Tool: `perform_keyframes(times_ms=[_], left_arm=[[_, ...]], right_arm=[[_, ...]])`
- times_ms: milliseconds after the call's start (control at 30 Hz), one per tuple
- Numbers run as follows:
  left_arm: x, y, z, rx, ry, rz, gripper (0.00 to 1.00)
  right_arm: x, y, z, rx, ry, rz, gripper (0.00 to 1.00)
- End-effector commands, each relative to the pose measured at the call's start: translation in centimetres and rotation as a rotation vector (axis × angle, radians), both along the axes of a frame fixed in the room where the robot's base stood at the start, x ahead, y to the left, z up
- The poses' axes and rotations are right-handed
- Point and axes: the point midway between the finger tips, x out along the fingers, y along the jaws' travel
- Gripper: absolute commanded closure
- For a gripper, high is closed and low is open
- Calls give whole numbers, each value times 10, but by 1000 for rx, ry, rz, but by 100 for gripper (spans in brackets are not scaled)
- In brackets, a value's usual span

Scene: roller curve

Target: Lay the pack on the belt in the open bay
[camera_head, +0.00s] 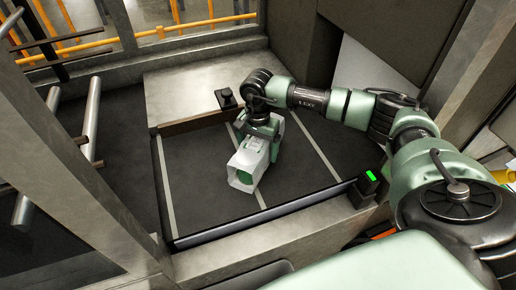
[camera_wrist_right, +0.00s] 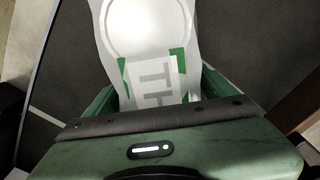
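The pack (camera_head: 246,164), white with green markings, is at the belt in the middle of the bay in the head view. Its near end shows a green patch. The belt (camera_head: 195,185) is dark with pale cross stripes. My right gripper (camera_head: 262,130) points down over the pack from above, its fingers on either side of it. In the right wrist view the pack (camera_wrist_right: 148,35) lies between the green fingers, which appear closed on its sides. I cannot tell whether its underside touches the belt. My left gripper is not in view.
A metal ledge (camera_head: 180,85) with a small dark post (camera_head: 226,97) is behind the belt. A dark rail (camera_head: 260,220) and a sensor with a green light (camera_head: 369,178) edge the near side. Rollers (camera_head: 90,120) and a metal upright (camera_head: 60,150) stand left.

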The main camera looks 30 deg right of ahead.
Motion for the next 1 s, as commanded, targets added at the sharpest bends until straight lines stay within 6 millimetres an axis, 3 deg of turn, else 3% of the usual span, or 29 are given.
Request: perform_keyframes(times_ms=[267,333,800,1000], left_arm=[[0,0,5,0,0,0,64],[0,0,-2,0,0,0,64],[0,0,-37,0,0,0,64],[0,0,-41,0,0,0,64]], right_arm=[[0,0,5,0,0,0,15],[1,0,8,1,-3,-1,15],[1,0,101,0,-4,0,15],[0,0,120,0,-2,1,15]])
